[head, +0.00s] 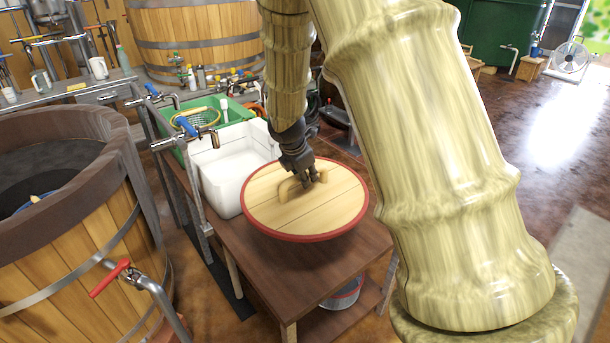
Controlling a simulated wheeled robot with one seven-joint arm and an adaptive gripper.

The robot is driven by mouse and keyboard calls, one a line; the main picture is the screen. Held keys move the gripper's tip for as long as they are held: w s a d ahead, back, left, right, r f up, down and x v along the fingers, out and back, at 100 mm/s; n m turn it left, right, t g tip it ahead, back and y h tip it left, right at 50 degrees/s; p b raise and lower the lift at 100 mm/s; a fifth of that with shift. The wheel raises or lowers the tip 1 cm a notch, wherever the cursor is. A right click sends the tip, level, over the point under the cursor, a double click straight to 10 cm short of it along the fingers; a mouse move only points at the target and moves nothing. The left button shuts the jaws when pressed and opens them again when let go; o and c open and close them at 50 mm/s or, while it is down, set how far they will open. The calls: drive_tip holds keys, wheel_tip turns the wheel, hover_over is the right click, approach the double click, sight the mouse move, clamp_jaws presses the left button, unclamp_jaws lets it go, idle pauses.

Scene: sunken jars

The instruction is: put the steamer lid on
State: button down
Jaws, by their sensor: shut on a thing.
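The steamer lid (320,213) is a round disc of pale wooden planks with a red rim and a wooden handle (293,187) on top. My gripper (312,182) is shut on the handle from above, at its right part. The lid is over the brown wooden table, and I cannot tell whether it touches the tabletop. The large wooden steamer tub (70,225) stands at the left with its top open and a dark inside. A small blue and yellow thing (36,198) shows inside it.
The brown table (330,265) has bare room in front.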

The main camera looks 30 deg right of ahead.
wheel_tip(320, 180, up, 22)
drive_tip(key=p, duration=2.1)
drive_tip(key=shift+r, duration=0.25)
drive_tip(key=shift+f, duration=0.1)
